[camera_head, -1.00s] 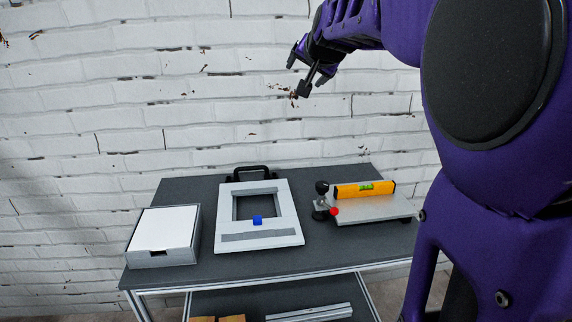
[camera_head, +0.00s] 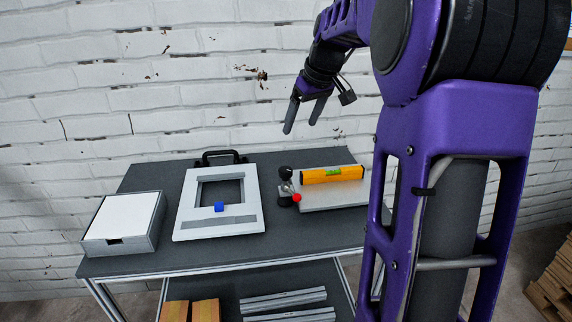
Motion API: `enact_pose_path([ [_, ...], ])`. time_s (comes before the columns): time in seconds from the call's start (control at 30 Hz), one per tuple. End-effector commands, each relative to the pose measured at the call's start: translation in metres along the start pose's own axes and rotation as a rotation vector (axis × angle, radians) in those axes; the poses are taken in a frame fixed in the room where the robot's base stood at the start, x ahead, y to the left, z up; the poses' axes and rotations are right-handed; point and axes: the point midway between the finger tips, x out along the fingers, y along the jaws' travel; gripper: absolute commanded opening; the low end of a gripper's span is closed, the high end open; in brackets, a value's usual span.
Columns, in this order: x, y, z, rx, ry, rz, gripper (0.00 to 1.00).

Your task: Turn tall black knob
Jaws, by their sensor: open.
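A black knob (camera_head: 285,172) stands upright at the left end of a grey metal plate (camera_head: 335,193) on the table. A second black part sits just below it in the picture, and a small red ball (camera_head: 296,198) is beside that. Which black part is the tall knob is hard to tell at this size. My gripper (camera_head: 300,126) is open and empty, with both fingers pointing down. It hangs above the black knob in the picture, clear of it.
An orange spirit level (camera_head: 333,174) lies on the metal plate. A white frame (camera_head: 246,213) with a blue cube (camera_head: 219,207) is left of the fixture, and a white-topped box (camera_head: 125,218) is farther left. A brick wall (camera_head: 100,90) stands behind the table (camera_head: 280,235).

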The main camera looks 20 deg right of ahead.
Motion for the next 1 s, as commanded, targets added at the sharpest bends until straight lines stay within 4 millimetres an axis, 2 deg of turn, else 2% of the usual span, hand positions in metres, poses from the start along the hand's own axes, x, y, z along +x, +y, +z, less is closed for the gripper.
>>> enact_pose_path([
  [0.17,0.002,0.003,0.007,-0.034,-0.018,-0.025,0.82],
  [0.33,0.020,0.002,0.008,-0.036,-0.019,-0.027,0.82],
  [0.8,0.122,-0.002,0.010,-0.034,-0.020,-0.028,0.82],
  [1.0,0.156,-0.002,0.010,-0.035,-0.018,-0.026,0.82],
])
